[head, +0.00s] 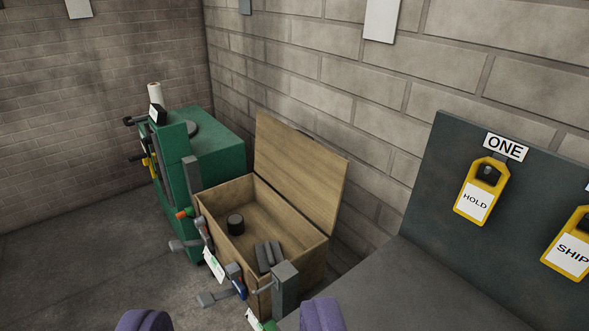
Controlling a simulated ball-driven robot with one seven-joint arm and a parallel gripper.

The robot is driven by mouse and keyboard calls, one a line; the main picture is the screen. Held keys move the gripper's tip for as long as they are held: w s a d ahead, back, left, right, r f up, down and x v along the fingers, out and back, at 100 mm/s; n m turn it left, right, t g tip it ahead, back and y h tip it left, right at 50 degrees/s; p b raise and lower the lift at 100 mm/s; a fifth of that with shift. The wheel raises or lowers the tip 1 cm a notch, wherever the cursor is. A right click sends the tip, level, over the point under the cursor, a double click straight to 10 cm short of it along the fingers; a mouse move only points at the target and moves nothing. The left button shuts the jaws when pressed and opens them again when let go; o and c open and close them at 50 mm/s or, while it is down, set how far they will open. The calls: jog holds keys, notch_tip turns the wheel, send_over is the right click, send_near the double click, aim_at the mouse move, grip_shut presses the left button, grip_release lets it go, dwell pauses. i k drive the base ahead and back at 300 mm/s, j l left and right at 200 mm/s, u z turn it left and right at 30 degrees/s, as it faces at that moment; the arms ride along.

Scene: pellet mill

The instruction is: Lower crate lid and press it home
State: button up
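The wooden crate (313,267) stands in the middle of the view, close to the brick wall. Its lid (300,172) stands raised at the back, tilted up toward the wall. Inside the crate are a dark round piece (236,225) and some grey blocks (268,256). My gripper (233,322) shows at the bottom edge as two purple fingertips set wide apart, with nothing seen between them. It is in the foreground, on the near side of the crate and apart from the lid.
A green machine (215,155) stands behind the crate at left. Grey posts with levers and tags (285,286) line the crate's near side. At right is a dark grey bench (400,285) whose back panel holds yellow tags, HOLD (476,200) and SHIP (572,250). Floor at left is clear.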

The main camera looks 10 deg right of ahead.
aim_at(312, 177)
jog(key=i+j+z, duration=0.15)
jog(key=z, duration=0.3)
jog(key=i+j+z, duration=0.2)
jog(key=z, duration=0.25)
jog(key=i+j+z, duration=0.15)
jog(key=j, duration=0.25)
jog(key=i+j+z, duration=0.1)
jog(key=j, duration=0.3)
jog(key=i+j+z, duration=0.15)
jog(key=j, duration=0.25)
jog(key=i+j+z, duration=0.1)
jog(key=j, duration=0.35)
jog(key=i+j+z, duration=0.15)
jog(key=j, duration=0.3)
jog(key=i+j, duration=0.15)
jog(key=j, duration=0.25)
jog(key=i+j, duration=0.2)
jog(key=j, duration=0.2)
jog(key=i+j, duration=0.15)
jog(key=j, duration=0.25)
jog(key=i+j, duration=0.2)
jog(key=j, duration=0.2)
jog(key=i+j, duration=0.15)
jog(key=j, duration=0.25)
jog(key=i+j, duration=0.15)
jog(key=j, duration=0.2)
